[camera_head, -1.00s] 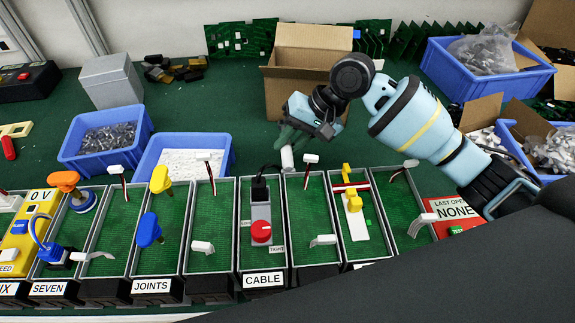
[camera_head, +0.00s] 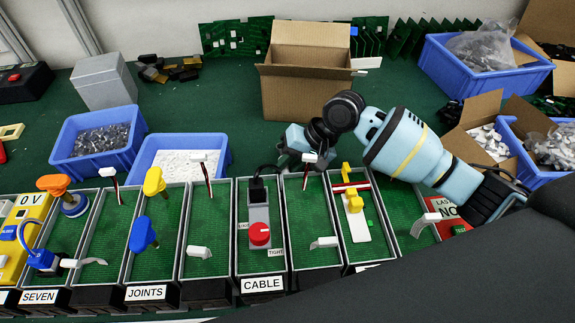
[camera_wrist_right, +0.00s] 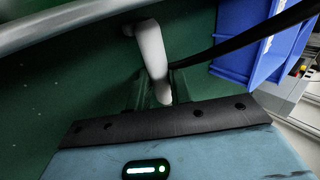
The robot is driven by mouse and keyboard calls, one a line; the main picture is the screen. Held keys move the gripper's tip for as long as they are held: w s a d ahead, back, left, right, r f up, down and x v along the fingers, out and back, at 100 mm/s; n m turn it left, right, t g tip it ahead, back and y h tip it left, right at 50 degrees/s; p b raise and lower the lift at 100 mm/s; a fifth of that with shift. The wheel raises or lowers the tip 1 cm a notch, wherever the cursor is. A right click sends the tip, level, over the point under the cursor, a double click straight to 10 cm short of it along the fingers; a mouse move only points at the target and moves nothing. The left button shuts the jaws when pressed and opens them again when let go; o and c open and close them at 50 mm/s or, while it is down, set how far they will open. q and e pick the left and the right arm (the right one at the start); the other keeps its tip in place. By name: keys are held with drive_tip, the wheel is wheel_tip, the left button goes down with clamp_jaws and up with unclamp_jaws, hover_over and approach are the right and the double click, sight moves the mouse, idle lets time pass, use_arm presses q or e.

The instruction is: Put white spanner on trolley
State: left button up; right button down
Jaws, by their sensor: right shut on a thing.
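My right gripper (camera_head: 292,158) hangs low over the green bench, just behind the row of trays, in the head view. In the right wrist view it is shut on a smooth white piece (camera_wrist_right: 152,60), which I take to be the white spanner. Its near end is between the fingers, and its rounded far end points up in that picture. In the head view I cannot make out the held piece. My left gripper is not in view. I cannot identify a trolley in either view.
Narrow trays with green floors (camera_head: 210,225) line the front, with upright handles and tags. Close behind stand a blue bin of white bits (camera_head: 182,142) and an open cardboard box (camera_head: 305,85). More blue bins (camera_head: 485,62) stand at right. Bench space (camera_head: 220,100) is free behind the bins.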

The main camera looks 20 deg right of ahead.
drive_tip(key=c, duration=1.3)
unclamp_jaws()
drive_tip(key=shift+f, duration=0.1)
drive_tip(key=shift+o, duration=0.2)
drive_tip(key=p+v, duration=0.1)
drive_tip(key=v, duration=1.1)
